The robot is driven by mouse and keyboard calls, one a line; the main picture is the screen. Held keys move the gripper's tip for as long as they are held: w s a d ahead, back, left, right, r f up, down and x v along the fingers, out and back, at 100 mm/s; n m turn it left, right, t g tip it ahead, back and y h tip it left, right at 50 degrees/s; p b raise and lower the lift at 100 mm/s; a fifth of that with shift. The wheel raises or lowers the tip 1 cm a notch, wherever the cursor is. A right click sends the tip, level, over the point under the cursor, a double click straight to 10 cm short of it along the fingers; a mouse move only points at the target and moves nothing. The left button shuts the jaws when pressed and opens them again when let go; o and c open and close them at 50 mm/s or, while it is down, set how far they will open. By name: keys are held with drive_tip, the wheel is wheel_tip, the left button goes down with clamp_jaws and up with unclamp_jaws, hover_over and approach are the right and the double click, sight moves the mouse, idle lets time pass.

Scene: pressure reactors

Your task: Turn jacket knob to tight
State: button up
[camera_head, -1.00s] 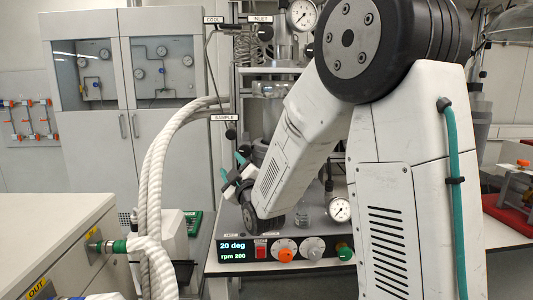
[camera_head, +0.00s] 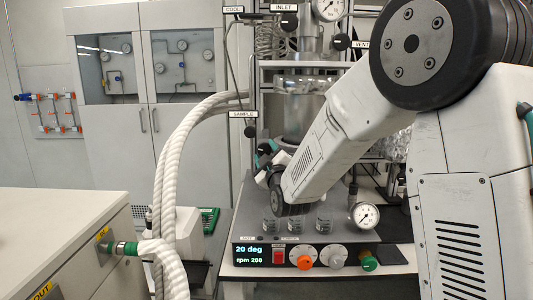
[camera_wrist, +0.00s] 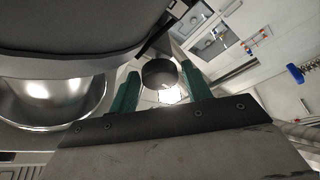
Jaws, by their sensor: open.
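A dark round knob (camera_wrist: 159,73) shows in the wrist view, between and just beyond the tips of my two green fingers. I see no label on it, so I cannot confirm that it is the jacket knob. My gripper (camera_wrist: 158,88) is open, with a finger on each side of the knob and gaps visible. In the head view my gripper (camera_head: 266,158) is at the left front of the glass reactor vessel (camera_head: 301,112), low beside the SAMPLE label (camera_head: 243,114). My wrist hides what is behind it there.
The control panel (camera_head: 305,257) below reads 20 deg, rpm 200. Several small vials (camera_head: 323,220) and a pressure gauge (camera_head: 364,215) stand on the deck above it. White hoses (camera_head: 180,150) arch at left. A large dark rounded body (camera_wrist: 70,25) crowds the wrist view's upper left.

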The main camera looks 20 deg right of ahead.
drive_tip(key=shift+w+r, duration=0.1)
drive_tip(key=shift+w, duration=0.25)
drive_tip(key=c, duration=0.7)
drive_tip(key=shift+m+h, duration=0.4)
drive_tip(key=shift+m, duration=0.6)
drive_tip(key=o, duration=0.7)
drive_tip(key=v, duration=0.8)
drive_tip(key=shift+w, duration=0.1)
